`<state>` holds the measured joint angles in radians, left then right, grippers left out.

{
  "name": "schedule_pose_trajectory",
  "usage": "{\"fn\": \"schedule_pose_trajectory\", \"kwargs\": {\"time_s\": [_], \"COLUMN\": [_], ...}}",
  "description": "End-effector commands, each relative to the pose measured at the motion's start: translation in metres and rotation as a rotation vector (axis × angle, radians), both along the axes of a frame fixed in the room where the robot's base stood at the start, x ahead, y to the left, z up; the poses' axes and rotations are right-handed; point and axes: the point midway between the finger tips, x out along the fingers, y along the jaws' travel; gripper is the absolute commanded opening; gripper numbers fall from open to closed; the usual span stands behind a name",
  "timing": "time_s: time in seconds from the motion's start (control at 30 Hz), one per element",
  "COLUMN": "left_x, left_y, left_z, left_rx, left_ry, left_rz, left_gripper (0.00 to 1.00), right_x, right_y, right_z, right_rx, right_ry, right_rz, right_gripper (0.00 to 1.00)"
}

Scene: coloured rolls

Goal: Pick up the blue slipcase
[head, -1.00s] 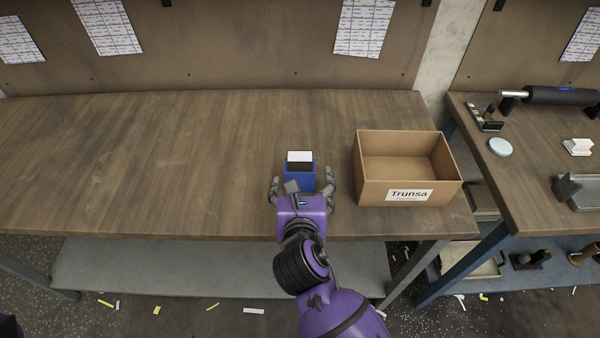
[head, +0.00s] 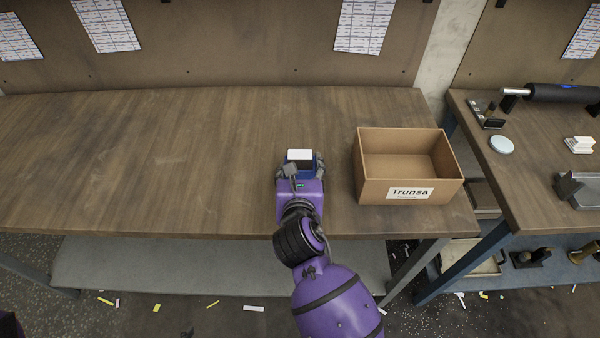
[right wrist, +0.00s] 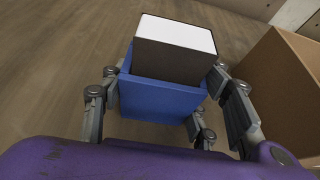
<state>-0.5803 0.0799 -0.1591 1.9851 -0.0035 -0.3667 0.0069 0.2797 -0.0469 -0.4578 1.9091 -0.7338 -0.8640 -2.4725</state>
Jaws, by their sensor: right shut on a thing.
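The blue slipcase (right wrist: 160,100) stands on the wooden table with a dark, white-topped block (right wrist: 176,45) set in it and sticking up above its rim. In the head view the slipcase (head: 301,173) is mostly hidden behind my right gripper (head: 300,168), and the white top (head: 300,155) shows clearly. My right gripper (right wrist: 165,95) is shut on the slipcase, with a finger against each side. I cannot tell whether the slipcase is off the table. My left gripper is not in view.
An open cardboard box (head: 398,191) labelled Trunsa stands just right of the slipcase on the table (head: 150,160). The table's left side is clear. A second table (head: 530,170) at the right holds a black roll, a round white lid and other small items.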

Motion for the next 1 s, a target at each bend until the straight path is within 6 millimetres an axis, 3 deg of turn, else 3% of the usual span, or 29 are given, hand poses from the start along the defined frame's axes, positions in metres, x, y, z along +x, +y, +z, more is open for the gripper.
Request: {"fn": "schedule_pose_trajectory", "kwargs": {"time_s": [0.33,0.6,0.87,1.0], "left_x": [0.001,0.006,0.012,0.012], "left_y": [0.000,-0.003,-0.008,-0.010], "left_z": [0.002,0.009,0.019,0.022], "left_rx": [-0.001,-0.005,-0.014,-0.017], "left_ry": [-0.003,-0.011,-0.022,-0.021], "left_rz": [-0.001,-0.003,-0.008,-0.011], "left_gripper": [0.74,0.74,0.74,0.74], "right_x": [0.001,0.001,-0.033,-0.064], "right_y": [0.000,0.000,0.000,0.000], "right_z": [0.007,0.036,0.076,0.100], "right_rx": [-0.001,-0.002,0.001,0.001], "right_ry": [-0.003,-0.007,-0.008,-0.005], "right_rz": [0.000,0.002,0.002,0.003], "right_gripper": [0.30,0.30,0.30,0.30]}}
